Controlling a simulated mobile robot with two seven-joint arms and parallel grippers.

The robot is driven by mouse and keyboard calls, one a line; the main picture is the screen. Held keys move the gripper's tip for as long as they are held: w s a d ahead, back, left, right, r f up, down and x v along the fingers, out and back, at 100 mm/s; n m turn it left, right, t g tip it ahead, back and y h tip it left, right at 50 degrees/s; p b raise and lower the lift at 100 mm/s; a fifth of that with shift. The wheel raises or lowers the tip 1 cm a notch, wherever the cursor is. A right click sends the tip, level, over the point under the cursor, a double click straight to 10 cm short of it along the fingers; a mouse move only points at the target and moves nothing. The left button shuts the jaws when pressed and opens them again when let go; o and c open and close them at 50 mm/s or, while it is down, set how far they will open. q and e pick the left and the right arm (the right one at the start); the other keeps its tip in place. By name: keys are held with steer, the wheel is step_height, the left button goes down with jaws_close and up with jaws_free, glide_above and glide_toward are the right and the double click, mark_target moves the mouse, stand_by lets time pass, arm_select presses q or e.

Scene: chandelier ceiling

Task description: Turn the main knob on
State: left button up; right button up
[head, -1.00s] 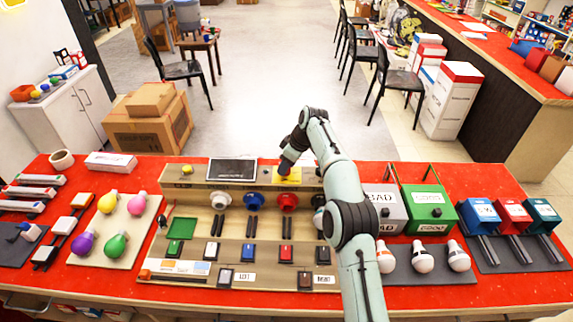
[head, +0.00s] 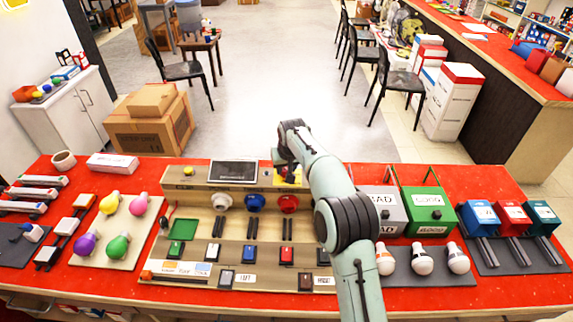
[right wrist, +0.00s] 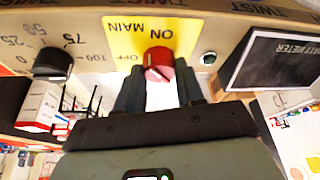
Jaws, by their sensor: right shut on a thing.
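The red main knob (right wrist: 158,62) is on the panel (right wrist: 215,35) beside a yellow label (right wrist: 118,38) reading ON, MAIN and OFF in the right wrist view. A pale line shows on the knob's face. The lettering appears upside down there. My right gripper (right wrist: 160,80) is shut on the knob, one finger on each side. In the head view, my right gripper (head: 287,168) is at the top of the console, just right of the dark meter screen (head: 233,171); it hides the knob there. My left gripper is not in view.
A black dial (right wrist: 52,63) with number marks is beside the label. White, blue and red sockets (head: 288,203) line the console. Bad and good bins (head: 428,210) are right of my arm, with bulbs (head: 422,262) in front. Colored bulbs (head: 119,246) are at left.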

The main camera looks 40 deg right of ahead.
steer(key=m+p, duration=0.1)
steer(key=m+h, duration=0.1)
steer(key=m, duration=0.1)
steer(key=shift+w+a+r+m+g+p, duration=0.1)
steer(key=shift+w+r+m+g+p, duration=0.1)
steer(key=shift+m+g+p, duration=0.15)
arm_select(q)
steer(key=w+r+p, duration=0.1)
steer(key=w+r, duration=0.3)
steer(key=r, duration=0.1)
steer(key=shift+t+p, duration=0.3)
steer(key=shift+p, duration=0.1)
arm_select(e)
steer(key=shift+f+m+g+h, duration=0.1)
steer(key=shift+m+g+h, duration=0.25)
steer(key=shift+m, duration=0.65)
steer(key=shift+f+m+g+h, duration=0.15)
steer(key=shift+m+g, duration=0.25)
steer(key=shift+m, duration=0.55)
steer(key=shift+r, duration=0.1)
steer(key=o, duration=1)
steer(key=shift+o, duration=0.2)
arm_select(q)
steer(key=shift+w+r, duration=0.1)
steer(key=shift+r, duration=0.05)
arm_select(e)
steer(key=v, duration=1.3)
